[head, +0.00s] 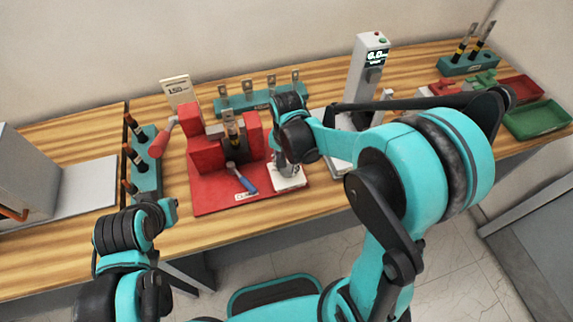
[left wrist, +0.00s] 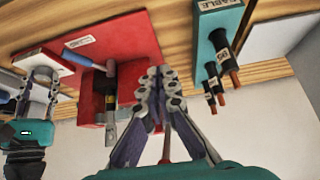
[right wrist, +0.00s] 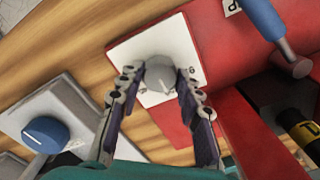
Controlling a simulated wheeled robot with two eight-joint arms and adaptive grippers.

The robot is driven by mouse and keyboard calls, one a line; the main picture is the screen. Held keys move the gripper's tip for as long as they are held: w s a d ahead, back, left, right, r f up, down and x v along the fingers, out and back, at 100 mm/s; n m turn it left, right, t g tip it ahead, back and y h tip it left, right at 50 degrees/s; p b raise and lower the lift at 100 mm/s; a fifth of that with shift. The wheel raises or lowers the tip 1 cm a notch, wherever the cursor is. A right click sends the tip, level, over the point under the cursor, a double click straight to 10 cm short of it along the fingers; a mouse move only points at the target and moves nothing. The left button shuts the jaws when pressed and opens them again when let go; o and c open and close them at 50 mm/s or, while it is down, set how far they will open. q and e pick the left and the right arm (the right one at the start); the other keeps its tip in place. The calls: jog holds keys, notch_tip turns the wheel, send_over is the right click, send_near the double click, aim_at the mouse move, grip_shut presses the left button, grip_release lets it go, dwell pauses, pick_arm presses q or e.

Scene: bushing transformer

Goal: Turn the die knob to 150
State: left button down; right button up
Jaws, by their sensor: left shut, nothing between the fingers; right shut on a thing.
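The die knob (right wrist: 160,75) is a grey round knob with a pointer, on a white square plate (right wrist: 128,49); the plate also shows in the head view (head: 291,181), at the red base's front right. My right gripper (right wrist: 159,78) has its fingers on either side of the knob, shut on it. The knob's printed numbers are mostly covered or unreadable. A card reading 150 (head: 178,91) stands behind the red press (head: 205,152). My left gripper (left wrist: 158,76) is shut and empty, left of the red base in the head view.
A blue-handled lever (head: 246,182) lies on the red base. A teal cable rack (head: 146,180) stands to its left. A white machine with a display (head: 368,65) is behind my right arm. A blue knob (right wrist: 45,133) shows in the right wrist view.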

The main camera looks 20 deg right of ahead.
jog(key=o, duration=1.2)
jog(key=shift+c, duration=0.2)
notch_tip(320, 180, up, 12)
jog(key=n+t+b, duration=0.4)
jog(key=n+t, duration=0.3)
send_near(288, 169)
jog(key=s+d, duration=0.4)
jog(key=shift+d+r, duration=0.2)
